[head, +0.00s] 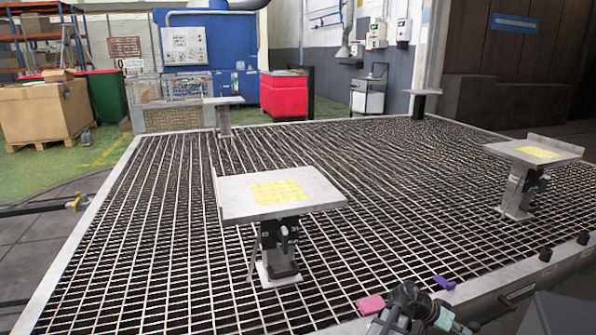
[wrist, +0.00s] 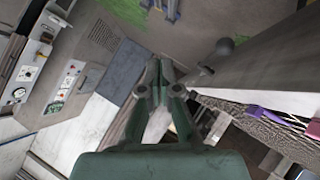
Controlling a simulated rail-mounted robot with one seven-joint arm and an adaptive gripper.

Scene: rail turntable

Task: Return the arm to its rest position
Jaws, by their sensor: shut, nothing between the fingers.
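My gripper (wrist: 159,66) shows in the wrist view, its two grey-green fingers drawn together at the tips. It is shut and holds nothing. It hangs clear of anything graspable, with floor and cabinets seen past it. In the head view, a dark jointed part of my arm shows at the bottom edge, right of centre, beside the grid table's front rim. The fingertips cannot be made out there.
The grid table (head: 158,215) carries plates on posts; the near plate (head: 233,205) and right plate (head: 561,149) bear yellow squares. A pink block (head: 371,304) and a purple block (head: 444,283) lie near its front edge.

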